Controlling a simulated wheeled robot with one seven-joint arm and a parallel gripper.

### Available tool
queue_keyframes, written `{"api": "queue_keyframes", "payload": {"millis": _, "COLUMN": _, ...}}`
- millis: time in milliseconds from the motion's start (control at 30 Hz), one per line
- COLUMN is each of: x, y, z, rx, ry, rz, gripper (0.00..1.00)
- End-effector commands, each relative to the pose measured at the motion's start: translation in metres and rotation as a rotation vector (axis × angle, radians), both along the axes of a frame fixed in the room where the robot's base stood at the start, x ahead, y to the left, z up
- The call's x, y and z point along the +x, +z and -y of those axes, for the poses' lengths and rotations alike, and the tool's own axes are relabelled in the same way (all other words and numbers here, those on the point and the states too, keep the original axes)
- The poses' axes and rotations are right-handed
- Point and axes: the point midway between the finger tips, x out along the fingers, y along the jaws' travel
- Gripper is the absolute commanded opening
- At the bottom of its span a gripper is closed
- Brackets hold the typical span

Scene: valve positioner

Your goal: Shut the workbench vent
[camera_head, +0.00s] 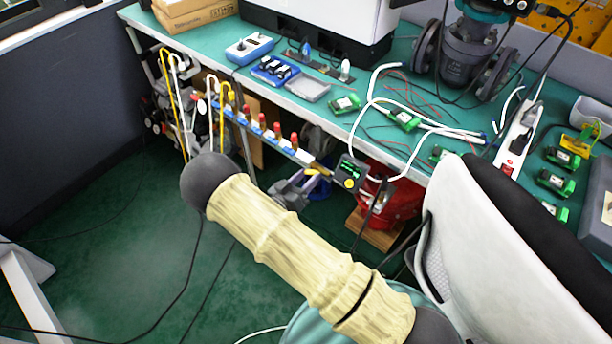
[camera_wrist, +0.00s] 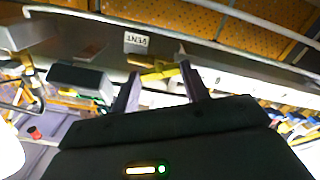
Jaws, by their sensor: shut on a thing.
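The vent valve's yellow handle (camera_wrist: 158,73) lies between the fingertips of my gripper (camera_wrist: 160,69) in the wrist view. The gripper is shut on it, its two dark fingers still apart by the handle's width. A small VENT label (camera_wrist: 136,43), seen upside down, sits just above the handle in the picture. In the head view, my gripper (camera_head: 303,184) is at the bench's front edge, beside a yellow handle (camera_head: 318,169). My forearm hides part of the area below it, and the valve body is too small to make out.
The workbench (camera_head: 215,52) has a rail of several red-topped fittings (camera_head: 261,122) along its front, left of the gripper. A black device (camera_head: 350,172) with a yellow knob hangs close to the right. Green floor (camera_head: 120,235) is open at left.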

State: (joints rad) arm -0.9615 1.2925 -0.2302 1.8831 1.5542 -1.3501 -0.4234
Motion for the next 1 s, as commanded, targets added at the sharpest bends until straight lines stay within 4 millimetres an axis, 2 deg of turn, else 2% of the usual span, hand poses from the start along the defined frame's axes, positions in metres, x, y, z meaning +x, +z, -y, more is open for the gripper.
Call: {"api": "queue_keyframes", "payload": {"millis": 1000, "x": 0.0, "y": 0.0008, "z": -0.0021, "rx": -0.742, "ry": 0.005, "rz": -0.579, "gripper": 0.23}}
